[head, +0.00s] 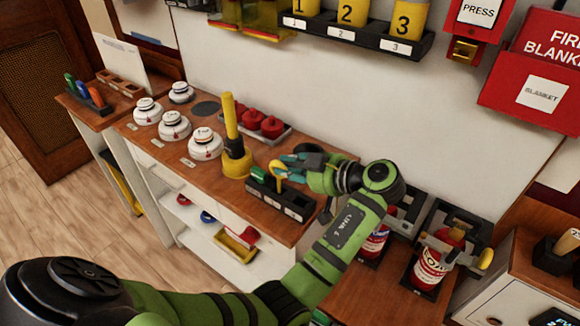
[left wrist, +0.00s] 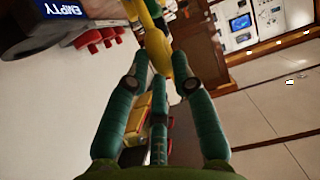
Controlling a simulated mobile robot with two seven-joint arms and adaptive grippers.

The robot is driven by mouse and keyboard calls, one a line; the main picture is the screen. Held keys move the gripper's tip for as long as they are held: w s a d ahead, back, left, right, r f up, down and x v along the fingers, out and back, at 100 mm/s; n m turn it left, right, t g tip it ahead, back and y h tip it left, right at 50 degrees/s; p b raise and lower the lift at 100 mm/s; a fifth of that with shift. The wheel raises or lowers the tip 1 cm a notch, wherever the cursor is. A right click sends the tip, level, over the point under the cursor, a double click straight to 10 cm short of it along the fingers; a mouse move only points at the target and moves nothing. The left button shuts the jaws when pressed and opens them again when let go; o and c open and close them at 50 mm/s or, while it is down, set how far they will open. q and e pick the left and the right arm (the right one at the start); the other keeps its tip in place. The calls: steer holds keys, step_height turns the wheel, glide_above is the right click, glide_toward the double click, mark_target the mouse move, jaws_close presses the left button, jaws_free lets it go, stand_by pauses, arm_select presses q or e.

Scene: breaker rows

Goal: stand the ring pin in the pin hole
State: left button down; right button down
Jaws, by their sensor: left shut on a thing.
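My left gripper (head: 291,163) is over the wooden counter, above the black slotted block (head: 282,198). Its teal fingers are shut on a small yellow piece with a ring shape, which looks like the ring pin (head: 277,173). In the left wrist view, the yellow piece (left wrist: 180,66) shows between the fingertips (left wrist: 164,76). The pin's lower end is close to the block; I cannot tell whether it touches. A green piece (head: 258,174) sits in the block's left end. I cannot clearly make out which opening is the pin hole. My right gripper is not in view.
A tall yellow post on a yellow base (head: 236,162) stands just left of the gripper. Red knobbed pieces (head: 264,125) sit in a tray behind. White round detectors (head: 174,125) stand at left. Fire extinguishers (head: 436,262) stand at right.

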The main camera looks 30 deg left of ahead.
arm_select(q)
steer(key=shift+f+b, duration=1.3)
steer(key=shift+f, duration=0.15)
steer(key=c, duration=1)
jaws_free()
steer(key=shift+r, duration=0.15)
step_height(320, 180, up, 10)
steer(key=shift+f, duration=0.1)
steer(key=shift+f, duration=0.1)
